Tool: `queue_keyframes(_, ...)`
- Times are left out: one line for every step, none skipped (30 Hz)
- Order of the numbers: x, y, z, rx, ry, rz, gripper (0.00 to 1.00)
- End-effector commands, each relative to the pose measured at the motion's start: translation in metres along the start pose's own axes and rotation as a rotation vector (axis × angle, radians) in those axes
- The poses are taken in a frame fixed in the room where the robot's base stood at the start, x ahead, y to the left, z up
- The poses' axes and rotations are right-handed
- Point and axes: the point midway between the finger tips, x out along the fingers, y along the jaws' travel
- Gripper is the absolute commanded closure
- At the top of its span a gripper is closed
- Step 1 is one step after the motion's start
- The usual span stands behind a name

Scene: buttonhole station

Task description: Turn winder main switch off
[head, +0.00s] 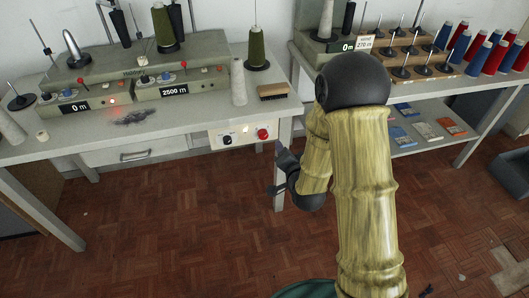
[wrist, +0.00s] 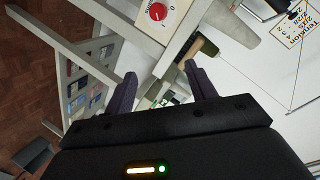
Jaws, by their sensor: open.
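A pale switch panel (head: 244,136) sits on the front edge of the left table, near its right end. It has a dark knob (head: 227,140) on the left and a red knob (head: 263,134) on the right. The red knob shows close in the wrist view (wrist: 158,12), at the top, with a pale pointer mark. I cannot tell which knob is the main switch. The grey-green winder (head: 130,80) stands on that table with displays reading 0 m and 2500 m. My gripper (head: 275,170) is open and empty, below and right of the panel, apart from it; its fingers show in the wrist view (wrist: 160,72).
A table leg (head: 284,190) is close to my gripper. A second table (head: 420,90) with several spools is at right.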

Motion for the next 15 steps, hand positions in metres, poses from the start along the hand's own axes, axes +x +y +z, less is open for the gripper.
queue_keyframes(0.012, 0.018, 0.024, 0.032, 0.018, -0.033, 0.44)
queue_keyframes(0.016, 0.021, 0.031, 0.053, 0.032, -0.055, 0.44)
queue_keyframes(0.021, 0.026, 0.040, 0.081, 0.050, -0.086, 0.44)
queue_keyframes(0.024, 0.029, 0.047, 0.101, 0.062, -0.109, 0.44)
queue_keyframes(0.027, 0.033, 0.054, 0.122, 0.075, -0.131, 0.44)
queue_keyframes(0.031, 0.037, 0.062, 0.150, 0.091, -0.161, 0.44)
queue_keyframes(0.033, 0.040, 0.067, 0.169, 0.102, -0.183, 0.44)
queue_keyframes(0.034, 0.042, 0.072, 0.187, 0.111, -0.204, 0.44)
queue_keyframes(0.036, 0.044, 0.078, 0.209, 0.123, -0.229, 0.44)
queue_keyframes(0.036, 0.046, 0.081, 0.221, 0.130, -0.245, 0.44)
queue_keyframes(0.037, 0.046, 0.084, 0.234, 0.137, -0.259, 0.44)
queue_keyframes(0.037, 0.047, 0.086, 0.246, 0.143, -0.274, 0.44)
queue_keyframes(0.037, 0.047, 0.087, 0.253, 0.147, -0.282, 0.44)
queue_keyframes(0.037, 0.047, 0.087, 0.258, 0.150, -0.288, 0.44)
queue_keyframes(0.036, 0.046, 0.087, 0.263, 0.153, -0.294, 0.44)
